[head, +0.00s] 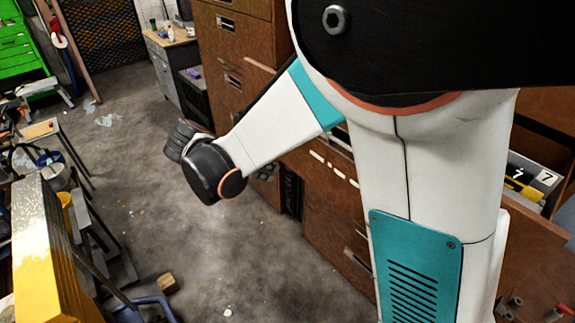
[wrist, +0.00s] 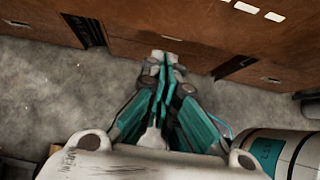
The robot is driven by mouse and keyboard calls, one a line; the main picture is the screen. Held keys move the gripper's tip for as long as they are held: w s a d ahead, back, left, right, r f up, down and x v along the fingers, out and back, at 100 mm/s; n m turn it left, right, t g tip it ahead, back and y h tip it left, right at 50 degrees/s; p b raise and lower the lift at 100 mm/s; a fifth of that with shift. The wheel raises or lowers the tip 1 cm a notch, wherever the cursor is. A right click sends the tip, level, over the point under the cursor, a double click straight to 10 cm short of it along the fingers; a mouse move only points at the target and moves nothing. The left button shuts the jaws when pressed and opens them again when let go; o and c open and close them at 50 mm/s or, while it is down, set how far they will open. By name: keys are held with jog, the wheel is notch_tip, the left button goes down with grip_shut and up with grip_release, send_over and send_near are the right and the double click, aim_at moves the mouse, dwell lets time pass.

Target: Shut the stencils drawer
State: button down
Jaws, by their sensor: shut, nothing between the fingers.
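A brown drawer (head: 530,255) stands pulled out at the right of the head view, with black and yellow number stencils (head: 525,185) inside it. My arm crosses in front and hides much of its front and interior. In the wrist view my gripper (wrist: 163,62) is shut and empty, its teal and grey fingers together. Its tips point toward a brown cabinet front (wrist: 200,38); I cannot tell whether they touch it. I cannot make out the fingertips in the head view, and the open drawer is not clearly identifiable in the wrist view.
Brown cabinet drawers (head: 228,40) rise at the back. A grey cabinet (head: 165,75) stands beyond them. A yellow-ended object (head: 40,245) and several stands crowd the left. A small wooden block (head: 167,283) lies on the grey floor (head: 255,265), which is mostly clear mid-view.

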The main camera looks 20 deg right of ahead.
jog(key=shift+w+d+r+b+x, duration=0.15)
jog(key=shift+d+r+b+x, duration=0.15)
jog(key=shift+x, duration=1.8)
jog(key=shift+w+d+r+b+x, duration=0.2)
jog(key=shift+d+r+x, duration=0.15)
jog(key=shift+x, duration=1.8)
jog(key=shift+w+d+r+b+x, duration=0.15)
jog(key=shift+d+r+b+x, duration=0.15)
jog(key=shift+x, duration=1.8)
jog(key=w+d+b, duration=0.1)
jog(key=w+d, duration=0.2)
jog(key=d, duration=0.7)
jog(key=w+d+b, duration=0.1)
jog(key=w+d, duration=0.3)
jog(key=d, duration=0.7)
jog(key=w+d+b, duration=0.1)
jog(key=w+d, duration=0.3)
jog(key=d, duration=0.6)
jog(key=shift+w+d, duration=0.2)
jog(key=shift+r, duration=0.15)
jog(key=shift+a, duration=0.1)
